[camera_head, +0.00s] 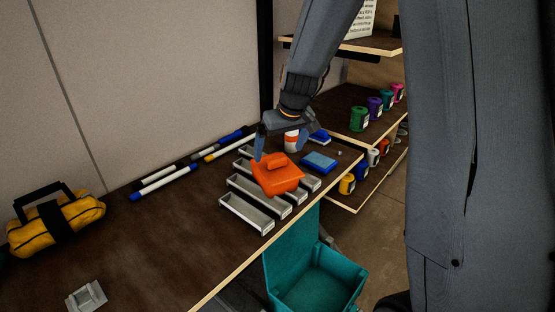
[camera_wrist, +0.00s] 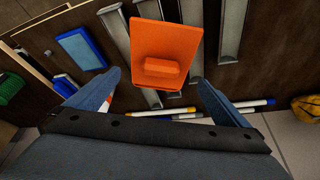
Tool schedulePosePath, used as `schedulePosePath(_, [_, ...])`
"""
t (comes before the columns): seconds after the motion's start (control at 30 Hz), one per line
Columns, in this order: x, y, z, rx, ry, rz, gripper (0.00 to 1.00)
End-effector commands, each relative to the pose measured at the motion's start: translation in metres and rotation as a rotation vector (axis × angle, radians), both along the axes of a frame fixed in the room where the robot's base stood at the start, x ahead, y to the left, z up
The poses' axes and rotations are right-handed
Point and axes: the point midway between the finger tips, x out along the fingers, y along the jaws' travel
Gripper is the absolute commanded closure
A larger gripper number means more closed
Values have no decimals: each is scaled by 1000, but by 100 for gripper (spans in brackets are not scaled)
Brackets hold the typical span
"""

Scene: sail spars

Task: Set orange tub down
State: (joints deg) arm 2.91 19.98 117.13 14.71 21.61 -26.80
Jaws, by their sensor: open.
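The orange tub (camera_head: 278,178) has a lid with a raised grip and sits over the grey metal trays (camera_head: 246,213) on the dark bench. Whether it rests on the tray rims or just above them I cannot tell. In the wrist view the tub (camera_wrist: 165,45) lies ahead of my fingers, with its raised grip facing me. My gripper (camera_head: 268,146) is above and behind the tub in the head view. In the wrist view the fingers of my gripper (camera_wrist: 158,92) are spread wide apart, with nothing between them.
A blue box (camera_head: 319,162) and an orange-and-white bottle (camera_head: 291,141) stand close by. Markers (camera_head: 165,182) lie along the wall, and a yellow bag (camera_head: 56,224) sits at left. A teal bin (camera_head: 315,277) stands below the bench edge. The bench's front left is mostly clear.

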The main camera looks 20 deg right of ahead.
Motion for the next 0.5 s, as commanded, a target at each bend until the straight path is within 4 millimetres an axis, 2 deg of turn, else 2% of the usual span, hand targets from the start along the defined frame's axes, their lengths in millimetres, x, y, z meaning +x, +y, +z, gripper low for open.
schedulePosePath(0.1, [-4,-1,11,0,-2,1,0])
schedulePosePath(0.27, [-14,-1,16,1,8,-4,0])
schedulePosePath(0.37, [-43,2,10,2,43,-25,0])
schedulePosePath(0.47, [-93,6,-3,1,103,-63,0])
schedulePosePath(0.5, [-116,7,-8,0,129,-81,0])
